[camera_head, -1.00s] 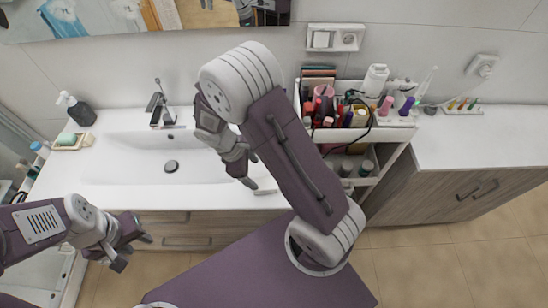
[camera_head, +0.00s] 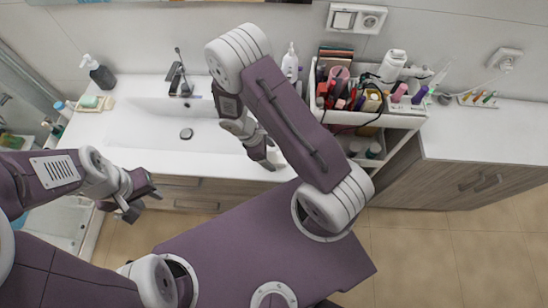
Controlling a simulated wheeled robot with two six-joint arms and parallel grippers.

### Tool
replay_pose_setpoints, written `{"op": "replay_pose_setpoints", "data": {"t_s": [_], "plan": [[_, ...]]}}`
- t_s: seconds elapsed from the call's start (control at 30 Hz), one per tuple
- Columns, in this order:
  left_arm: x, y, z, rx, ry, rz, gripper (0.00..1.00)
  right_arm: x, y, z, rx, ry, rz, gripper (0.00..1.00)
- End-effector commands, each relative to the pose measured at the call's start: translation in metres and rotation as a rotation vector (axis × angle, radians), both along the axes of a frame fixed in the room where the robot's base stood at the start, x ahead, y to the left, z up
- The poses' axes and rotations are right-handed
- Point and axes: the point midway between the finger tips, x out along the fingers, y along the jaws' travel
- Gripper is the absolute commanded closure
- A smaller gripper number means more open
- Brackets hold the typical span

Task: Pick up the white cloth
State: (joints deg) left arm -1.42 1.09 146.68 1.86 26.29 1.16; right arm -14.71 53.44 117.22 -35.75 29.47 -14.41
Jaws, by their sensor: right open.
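I cannot clearly pick out the white cloth against the white counter (camera_head: 210,170). A pale patch at the counter's front edge, beside my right gripper, may be it, but the gripper partly hides that spot. My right gripper (camera_head: 270,157) is open and points down near the front edge, right of the sink basin. My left gripper (camera_head: 145,203) is open and empty, in front of the cabinet below the counter at the left.
A white cart (camera_head: 403,121) filled with cosmetics stands right of the counter. The sink basin (camera_head: 150,125) is empty.

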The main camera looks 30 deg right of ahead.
Motion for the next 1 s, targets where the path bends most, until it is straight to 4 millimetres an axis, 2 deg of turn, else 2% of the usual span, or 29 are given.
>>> {"op": "replay_pose_setpoints", "data": {"t_s": [0.03,0.1,0.2,0.4,0.43,0.6,0.67,0.87,1.0], "plan": [[0.0,0.0,0.007,0.0,0.0,0.0,0.64,-0.002,-0.006,-0.005,-0.001,0.005,-0.003,0.24],[0.0,0.0,0.005,0.0,0.0,0.0,0.64,-0.003,-0.01,-0.018,-0.001,0.005,-0.002,0.24],[0.0,0.0,0.005,0.0,0.0,0.0,0.64,-0.004,-0.013,-0.027,0.0,0.002,-0.002,0.24],[0.0,0.0,0.005,0.0,0.0,0.0,0.64,-0.004,-0.013,-0.028,0.001,-0.001,-0.001,0.24],[0.0,0.0,0.005,0.0,0.0,0.0,0.64,-0.004,-0.013,-0.028,0.001,-0.001,-0.001,0.26],[0.0,0.0,0.005,0.0,0.0,0.0,0.64,-0.004,-0.013,-0.028,0.0,0.0,-0.001,0.74],[0.0,0.0,0.005,0.0,0.0,0.0,0.64,-0.004,-0.013,-0.028,0.0,0.0,-0.001,0.89],[0.0,0.0,0.005,0.0,0.0,0.0,0.64,-0.004,-0.013,-0.028,0.0,0.0,-0.001,0.89],[0.0,0.0,0.012,0.0,0.0,0.0,0.64,-0.004,-0.013,-0.019,0.0,0.0,-0.001,0.89]]}}
